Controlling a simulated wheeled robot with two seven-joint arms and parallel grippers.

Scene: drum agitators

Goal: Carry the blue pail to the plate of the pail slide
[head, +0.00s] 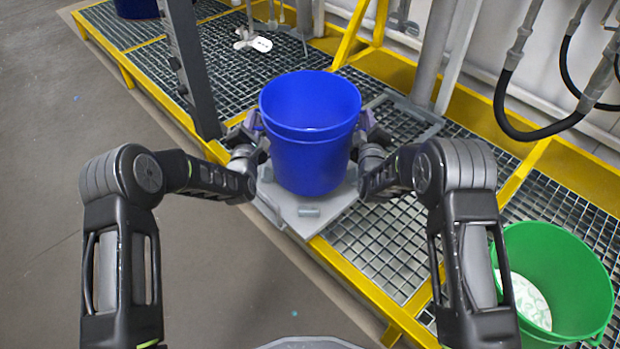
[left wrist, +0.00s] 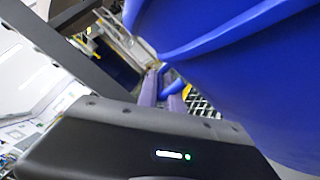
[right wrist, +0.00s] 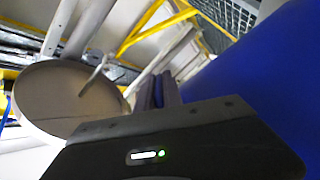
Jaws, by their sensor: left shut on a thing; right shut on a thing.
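The blue pail (head: 311,150) is upright between my two grippers, over the grey plate of the pail slide (head: 325,212). I cannot tell whether its base touches the plate. My left gripper (head: 258,126) is shut at the pail's left side, high under the rim. My right gripper (head: 368,134) is shut at its right side at about the same height. The pail's blue wall fills the right of the left wrist view (left wrist: 250,70) and of the right wrist view (right wrist: 270,90). What the fingertips grasp is mostly hidden.
A green pail (head: 560,285) with whitish contents stands at the lower right. A grey post (head: 192,70) rises left of the blue pail. Yellow frame edges (head: 360,285) border the grating. Black hoses (head: 515,125) hang at the right. An agitator (head: 250,38) is at the back.

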